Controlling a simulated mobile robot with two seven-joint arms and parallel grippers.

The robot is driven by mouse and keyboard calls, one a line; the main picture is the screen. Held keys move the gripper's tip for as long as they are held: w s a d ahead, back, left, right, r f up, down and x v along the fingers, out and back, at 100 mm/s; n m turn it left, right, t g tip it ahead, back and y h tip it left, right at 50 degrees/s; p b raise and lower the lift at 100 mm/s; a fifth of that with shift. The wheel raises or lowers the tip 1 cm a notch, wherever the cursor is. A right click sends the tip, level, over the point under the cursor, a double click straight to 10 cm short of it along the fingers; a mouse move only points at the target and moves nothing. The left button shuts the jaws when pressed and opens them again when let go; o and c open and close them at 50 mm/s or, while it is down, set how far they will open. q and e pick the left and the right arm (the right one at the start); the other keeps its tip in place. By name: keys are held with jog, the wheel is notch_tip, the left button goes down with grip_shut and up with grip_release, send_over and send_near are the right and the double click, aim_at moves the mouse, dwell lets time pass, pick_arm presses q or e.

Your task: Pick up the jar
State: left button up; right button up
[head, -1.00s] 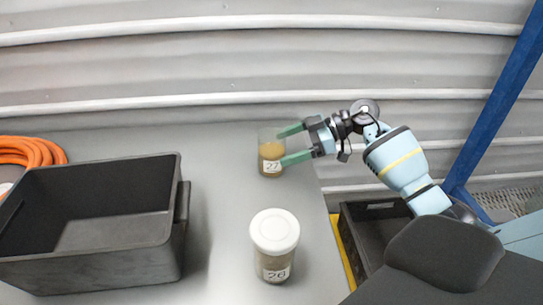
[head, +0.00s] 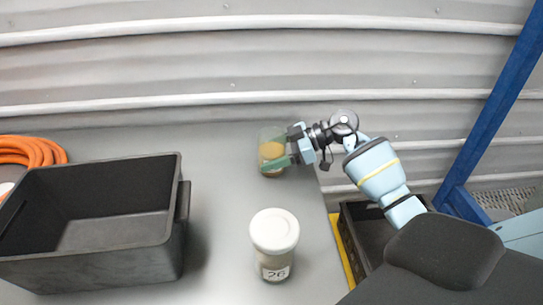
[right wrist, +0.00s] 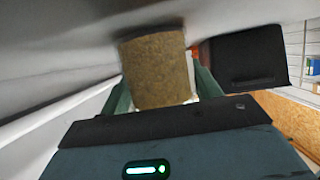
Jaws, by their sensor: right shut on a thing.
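A clear jar (head: 270,143) with tan contents stands on the grey table near the corrugated wall. My right gripper (head: 277,155) reaches it from the right, with its green fingers around the jar's sides. In the right wrist view the jar (right wrist: 157,70) fills the space between the two fingers (right wrist: 160,90), and the gripper is shut on it. Its label is mostly hidden by a finger in the head view. A second jar (head: 274,245) with a white lid, labelled 26, stands nearer on the table. My left gripper is not in view.
A black open bin (head: 90,262) stands at the left, and it also shows in the right wrist view (right wrist: 240,60). An orange hose (head: 35,151) lies coiled behind it. A black crate (head: 375,232) and a blue post (head: 490,110) are at the right, off the table.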

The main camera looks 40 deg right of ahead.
aim_at(259, 149)
jog(key=shift+r, duration=0.1)
jog(key=c, duration=0.5)
jog(key=shift+r, duration=1.65)
jog(key=shift+s+a+r, duration=0.15)
jog(key=shift+s+a, duration=0.05)
jog(key=shift+s, duration=0.05)
jog(key=s+a, duration=0.3)
jog(key=s+a+r+p, duration=0.1)
jog(key=s+a, duration=0.6)
jog(key=shift+r+p, duration=0.15)
jog(key=shift+p, duration=0.15)
jog(key=shift+s+a, duration=0.4)
jog(key=shift+s, duration=0.05)
